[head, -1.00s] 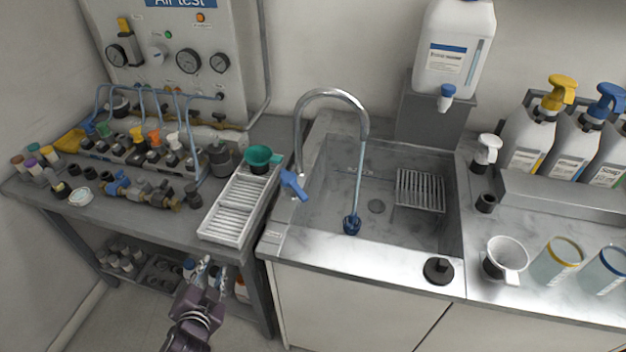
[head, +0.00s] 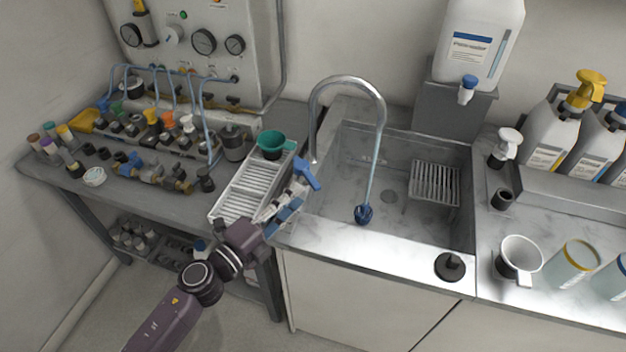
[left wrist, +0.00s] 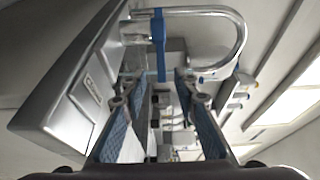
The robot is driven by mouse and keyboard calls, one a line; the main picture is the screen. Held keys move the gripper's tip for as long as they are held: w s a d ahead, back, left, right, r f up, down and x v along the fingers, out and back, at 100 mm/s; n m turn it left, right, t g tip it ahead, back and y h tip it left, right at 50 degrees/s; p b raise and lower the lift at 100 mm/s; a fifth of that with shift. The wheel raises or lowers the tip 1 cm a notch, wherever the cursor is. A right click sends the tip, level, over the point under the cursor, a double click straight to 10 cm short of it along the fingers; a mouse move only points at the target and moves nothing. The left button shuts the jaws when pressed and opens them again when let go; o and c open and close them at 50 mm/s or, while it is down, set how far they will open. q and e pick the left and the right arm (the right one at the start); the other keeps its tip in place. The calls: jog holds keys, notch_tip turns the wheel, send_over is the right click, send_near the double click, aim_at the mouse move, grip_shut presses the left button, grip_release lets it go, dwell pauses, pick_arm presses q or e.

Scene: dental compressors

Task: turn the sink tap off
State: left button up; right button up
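The sink tap is a chrome gooseneck spout (head: 348,82) with a blue lever handle (head: 307,174) at its base, on the left rim of the sink (head: 330,243). A thin stream of water (head: 374,165) runs from the spout to a blue item (head: 363,213) in the basin. My left gripper (head: 290,200) is just below and left of the blue handle, apart from it as far as I can tell. In the left wrist view the fingers (left wrist: 155,110) stand apart with nothing between them, and the blue handle (left wrist: 158,40) shows ahead. My right gripper is not in view.
A white ribbed tray (head: 240,195) with a green funnel (head: 272,143) lies left of the tap. A side table (head: 175,205) holds valves and fittings. A large jug (head: 480,45) stands behind the sink. A black stopper (head: 450,266) sits on the front rim.

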aim_at(310, 184)
pick_arm(q)
jog(key=x, duration=0.7)
jog(key=shift+w+d+r+p, duration=0.1)
jog(key=shift+w+p, duration=0.05)
jog(key=shift+p, duration=0.25)
jog(key=shift+c, duration=0.3)
grip_shut()
